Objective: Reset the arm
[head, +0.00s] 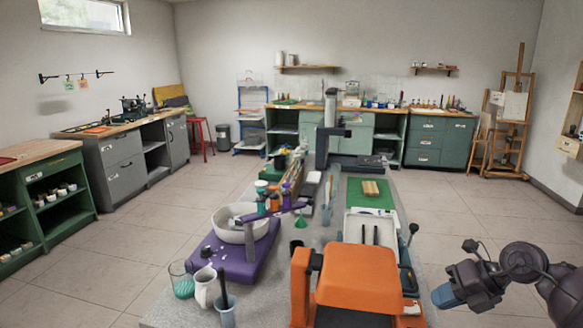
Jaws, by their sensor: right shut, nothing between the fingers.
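My right arm comes in from the lower right edge, bent and dark. Its gripper (447,295) points left, with a blue tip, beside the right edge of the central worktable (262,286). The gripper is shut with nothing in it and looks apart from the table and the things on it. My left gripper is not in view.
The worktable holds an orange machine (358,275), a white bowl (238,227) on a purple base, a glass (183,284), a white jug (206,288) and a green mat (358,196). Cabinets line the left and back walls. Tiled floor (470,215) right of the table is clear.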

